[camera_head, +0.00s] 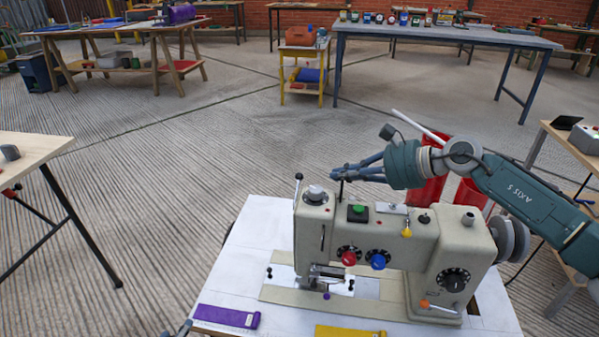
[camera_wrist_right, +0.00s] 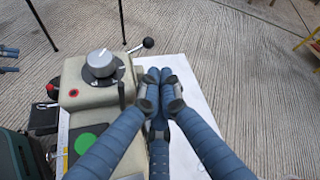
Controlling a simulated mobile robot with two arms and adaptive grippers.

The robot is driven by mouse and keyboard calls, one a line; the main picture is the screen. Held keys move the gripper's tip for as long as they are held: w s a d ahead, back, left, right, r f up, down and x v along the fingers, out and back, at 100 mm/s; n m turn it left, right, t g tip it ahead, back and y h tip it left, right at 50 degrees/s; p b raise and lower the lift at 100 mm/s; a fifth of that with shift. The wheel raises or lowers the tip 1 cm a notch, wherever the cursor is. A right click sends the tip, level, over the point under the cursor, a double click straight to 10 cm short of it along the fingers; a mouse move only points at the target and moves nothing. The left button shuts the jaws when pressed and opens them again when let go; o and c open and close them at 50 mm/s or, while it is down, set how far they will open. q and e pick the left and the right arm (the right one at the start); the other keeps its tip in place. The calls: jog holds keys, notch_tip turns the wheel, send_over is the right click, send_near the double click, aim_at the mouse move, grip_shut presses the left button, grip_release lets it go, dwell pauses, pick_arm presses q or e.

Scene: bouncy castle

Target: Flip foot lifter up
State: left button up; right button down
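A beige sewing machine (camera_head: 455,246) stands on a white table top (camera_head: 262,222). A thin lever with a dark ball knob (camera_head: 298,177) rises at the left end of its head. This knobbed lever also shows in the right wrist view (camera_wrist_right: 147,43), beside a grey dial (camera_wrist_right: 101,62). I cannot tell for certain that it is the foot lifter. My right gripper (camera_head: 336,173) is above the machine head, right of the lever and apart from it. Its fingertips (camera_wrist_right: 161,78) are together with nothing seen between them. Blue finger parts, probably my left gripper (camera_wrist_right: 9,60), show at the wrist view's left edge.
A thin dark post (camera_wrist_right: 122,95) stands close beside my right fingers. A purple block (camera_head: 226,316) and a yellow block (camera_head: 349,332) lie at the table's front. Red containers (camera_head: 428,180) stand behind the machine.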

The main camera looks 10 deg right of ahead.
aim_at(297, 190)
pick_arm(q)
jog(key=w+d+r+t+h+b, duration=0.1)
jog(key=w+d+r+t, duration=0.1)
jog(key=r, duration=0.4)
jog(key=shift+w+r+t, duration=0.4)
jog(key=shift+w+t, duration=0.15)
jog(key=shift+t, duration=0.15)
pick_arm(e)
jog(key=x, duration=0.9)
jog(key=shift+a, duration=0.25)
jog(key=shift+w, duration=0.15)
